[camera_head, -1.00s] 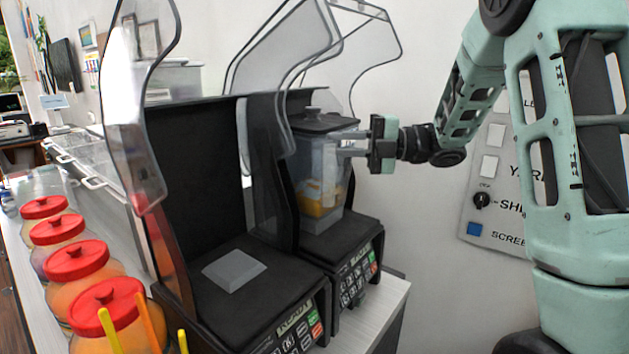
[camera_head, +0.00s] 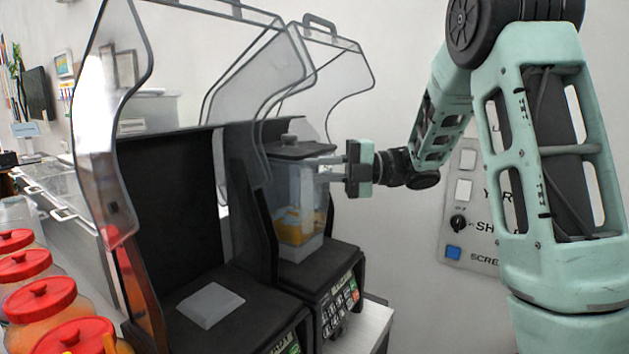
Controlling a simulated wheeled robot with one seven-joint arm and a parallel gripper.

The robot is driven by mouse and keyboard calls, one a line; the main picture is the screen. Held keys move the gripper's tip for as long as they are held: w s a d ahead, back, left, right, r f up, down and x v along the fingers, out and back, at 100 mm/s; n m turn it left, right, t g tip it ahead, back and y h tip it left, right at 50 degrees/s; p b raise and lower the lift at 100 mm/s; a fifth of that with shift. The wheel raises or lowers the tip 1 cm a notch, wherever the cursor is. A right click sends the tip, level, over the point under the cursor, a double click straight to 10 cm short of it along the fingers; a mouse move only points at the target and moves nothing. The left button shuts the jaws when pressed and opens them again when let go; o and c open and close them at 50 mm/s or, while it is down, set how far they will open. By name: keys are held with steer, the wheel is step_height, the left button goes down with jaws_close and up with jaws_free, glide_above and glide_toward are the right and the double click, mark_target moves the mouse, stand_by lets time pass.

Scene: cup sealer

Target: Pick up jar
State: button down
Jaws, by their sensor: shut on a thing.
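The jar (camera_head: 300,192) is a clear, squarish blender jar with a dark lid and orange and yellow pieces near its bottom. It stands upright on the right-hand black blender base (camera_head: 325,262), inside a raised clear cover. My gripper (camera_head: 330,170) reaches in from the right at the jar's upper part, just under the lid. It is shut on the jar, at its right side. The far finger and the exact contact are partly hidden. I cannot tell any gap between the jar and the base.
An empty blender base (camera_head: 210,303) with its own clear cover (camera_head: 112,150) stands to the left. Several red-lidded jars (camera_head: 40,298) line the far left. A wall panel with switches (camera_head: 468,205) is behind my arm. The counter edge (camera_head: 365,328) shows at the lower right.

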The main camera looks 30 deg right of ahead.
steer(key=s+d+r+b, duration=0.3)
steer(key=s+b, duration=0.1)
steer(key=s, duration=0.4)
steer(key=s+d+r+b, duration=0.3)
steer(key=s+b, duration=0.1)
steer(key=s, duration=0.4)
steer(key=shift+s+d+r, duration=0.2)
steer(key=shift+s+d, duration=0.15)
steer(key=shift+s, duration=0.05)
stand_by(0.6)
